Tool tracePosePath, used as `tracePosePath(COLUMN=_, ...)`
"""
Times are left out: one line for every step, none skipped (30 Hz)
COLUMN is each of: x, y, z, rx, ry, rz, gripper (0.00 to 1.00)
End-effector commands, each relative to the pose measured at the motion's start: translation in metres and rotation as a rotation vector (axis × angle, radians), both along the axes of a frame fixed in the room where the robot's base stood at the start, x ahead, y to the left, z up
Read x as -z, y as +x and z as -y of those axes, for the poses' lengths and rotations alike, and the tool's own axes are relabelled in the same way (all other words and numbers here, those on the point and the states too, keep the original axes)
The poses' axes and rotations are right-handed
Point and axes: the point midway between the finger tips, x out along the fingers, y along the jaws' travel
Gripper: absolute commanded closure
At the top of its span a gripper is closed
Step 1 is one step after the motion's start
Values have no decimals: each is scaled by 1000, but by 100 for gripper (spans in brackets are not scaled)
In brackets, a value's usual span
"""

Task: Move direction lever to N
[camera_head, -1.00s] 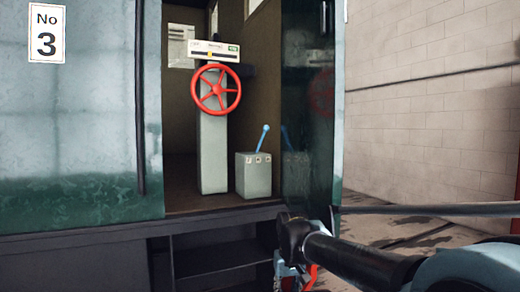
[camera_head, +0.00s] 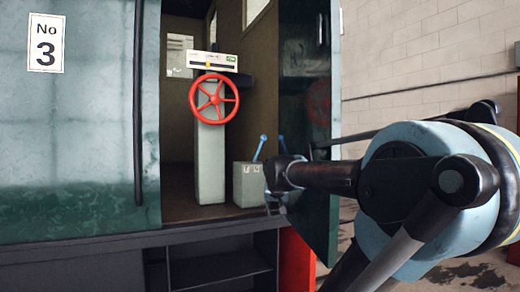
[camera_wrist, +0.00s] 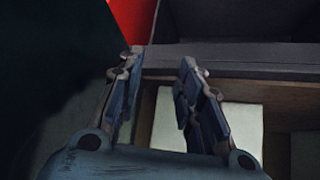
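The direction lever (camera_head: 260,147) is a thin blue stick with a round knob, standing on a grey box (camera_head: 247,188) on the cab floor. It leans to the right. Small labels line the box's upper front edge; their letters are too small to read, and the right side of the box is hidden by my arm. The lever cannot be made out there.
A red handwheel (camera_head: 214,99) on a grey column (camera_head: 211,165) stands left of the box. The cab floor's front edge (camera_head: 215,228) runs below. A red part (camera_head: 296,262) shows underneath.

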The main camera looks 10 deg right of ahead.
Motion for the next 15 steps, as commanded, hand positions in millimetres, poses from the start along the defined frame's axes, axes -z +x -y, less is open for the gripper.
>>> tracePosePath(x=-30, y=22, z=0, rx=28, ry=3, rz=42, gripper=67)
tracePosePath(x=-47, y=35, z=0, rx=50, ry=6, rz=69, gripper=67)
tracePosePath(x=-70, y=51, z=0, rx=75, ry=14, rz=107, gripper=67)
tracePosePath(x=-87, y=62, z=-1, rx=94, ry=20, rz=135, gripper=67)
tracePosePath(x=-104, y=74, z=-1, rx=112, ry=27, rz=163, gripper=67)
tracePosePath(x=-128, y=89, z=-3, rx=134, ry=39, rz=201, gripper=67)
tracePosePath(x=-145, y=100, z=-5, rx=148, ry=49, rz=230, gripper=67)
tracePosePath(x=-162, y=111, z=-7, rx=161, ry=61, rz=259, gripper=67)
tracePosePath(x=-184, y=125, z=-10, rx=177, ry=75, rz=297, gripper=67)
tracePosePath(x=-199, y=135, z=-13, rx=187, ry=87, rz=323, gripper=67)
tracePosePath(x=-214, y=144, z=-17, rx=194, ry=100, rz=348, gripper=67)
tracePosePath(x=-231, y=154, z=-21, rx=202, ry=116, rz=379, gripper=67)
tracePosePath(x=-243, y=162, z=-24, rx=208, ry=127, rz=400, gripper=67)
tracePosePath(x=-254, y=168, z=-26, rx=212, ry=140, rz=419, gripper=67)
tracePosePath(x=-266, y=175, z=-30, rx=215, ry=153, rz=439, gripper=67)
